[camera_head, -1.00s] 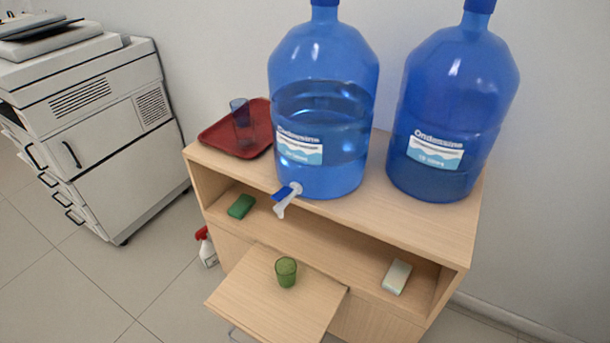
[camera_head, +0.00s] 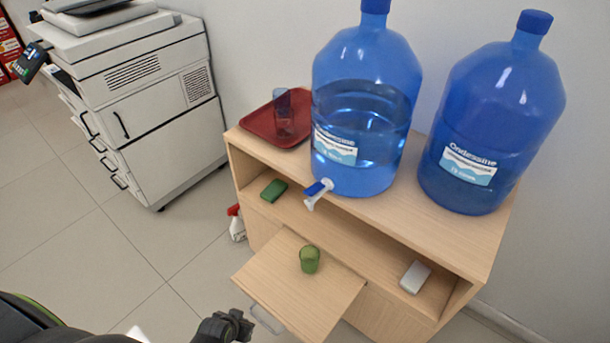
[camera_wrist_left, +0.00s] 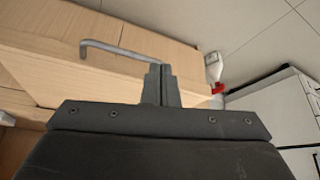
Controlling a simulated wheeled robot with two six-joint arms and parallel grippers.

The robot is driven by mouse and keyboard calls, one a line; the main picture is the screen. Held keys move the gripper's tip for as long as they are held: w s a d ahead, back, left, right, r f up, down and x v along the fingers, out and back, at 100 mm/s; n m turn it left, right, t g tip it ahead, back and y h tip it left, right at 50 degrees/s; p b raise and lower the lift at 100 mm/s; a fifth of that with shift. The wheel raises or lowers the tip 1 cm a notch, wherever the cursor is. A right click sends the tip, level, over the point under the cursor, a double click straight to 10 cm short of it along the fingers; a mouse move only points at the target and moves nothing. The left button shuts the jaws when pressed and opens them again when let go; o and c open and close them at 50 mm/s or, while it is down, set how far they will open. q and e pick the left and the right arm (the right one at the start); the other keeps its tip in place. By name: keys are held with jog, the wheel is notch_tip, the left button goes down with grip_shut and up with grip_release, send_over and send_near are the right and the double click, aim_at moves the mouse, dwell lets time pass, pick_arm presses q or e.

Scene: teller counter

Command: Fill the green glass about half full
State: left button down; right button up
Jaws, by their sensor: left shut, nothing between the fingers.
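The green glass (camera_head: 310,260) stands upright on the pulled-out wooden board (camera_head: 290,290) at the front of the cabinet. A blue water jug (camera_head: 375,100), partly full, stands above and behind it on the cabinet top. Its tap (camera_head: 317,192), white with a blue lever, juts over the front edge, above the glass's level and not clearly over it. My left gripper (camera_head: 245,322) is shut and empty, just left of the board's front corner. In the left wrist view its fingers (camera_wrist_left: 162,85) are together near the board's grey handle (camera_wrist_left: 120,50). My right gripper is not in view.
A second blue jug (camera_head: 490,120) stands at right. A red tray (camera_head: 262,125) holds a bluish glass (camera_head: 292,112). The shelf holds a green block (camera_head: 273,190) and a pale block (camera_head: 415,277). A spray bottle (camera_head: 237,224) and printer (camera_head: 150,100) stand at left. Floor is clear before them.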

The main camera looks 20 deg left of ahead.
pick_arm(q)
jog(key=w+d+r+t+h+p, duration=0.1)
jog(key=w+r, duration=0.3)
jog(key=r, duration=0.4)
jog(key=w+d+r+m+t+p, duration=0.1)
jog(key=w+r+p, duration=0.1)
jog(key=w+r, duration=0.4)
jog(key=w+d+r+t+h+p, duration=0.1)
jog(key=w+d+r, duration=0.15)
jog(key=r, duration=0.65)
jog(key=w+d+r+m+t+h+p, duration=0.1)
jog(key=w+d+r+p, duration=0.1)
jog(key=r, duration=0.9)
jog(key=w+d+r+m+t+h+p, duration=0.1)
jog(key=d+r+m+t+p, duration=0.1)
jog(key=r, duration=1)
jog(key=shift+w+d, duration=0.2)
jog(key=shift+w, duration=0.15)
jog(key=shift+w+f, duration=0.1)
jog(key=p, duration=0.2)
send_over(307, 193)
notch_tip(307, 193, down, 4)
jog(key=shift+f, duration=0.2)
notch_tip(307, 193, down, 2)
jog(key=shift+f+p, duration=0.25)
jog(key=shift+p, duration=0.05)
jog(key=shift+s+a+f, duration=0.15)
jog(key=shift+s+f, duration=0.25)
jog(key=shift+f, duration=0.4)
